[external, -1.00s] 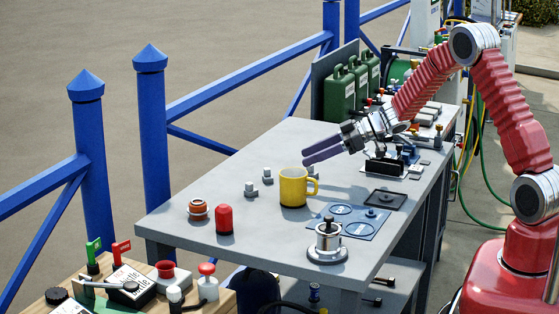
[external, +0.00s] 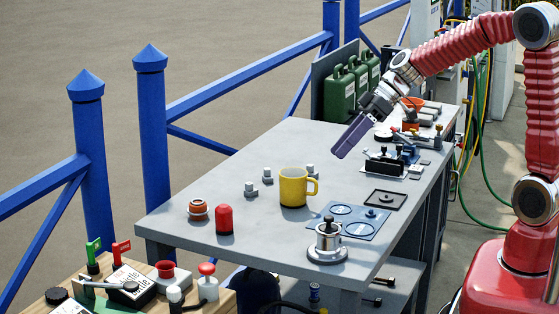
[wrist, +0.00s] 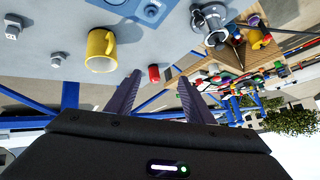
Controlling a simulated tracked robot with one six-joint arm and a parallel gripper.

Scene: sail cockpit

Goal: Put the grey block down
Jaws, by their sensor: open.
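A red cylinder (external: 224,219) and an orange-brown round part (external: 198,209) stand on the table's left. Green cans (external: 340,94) stand at the back. Blue railing (external: 152,140) runs behind the table.

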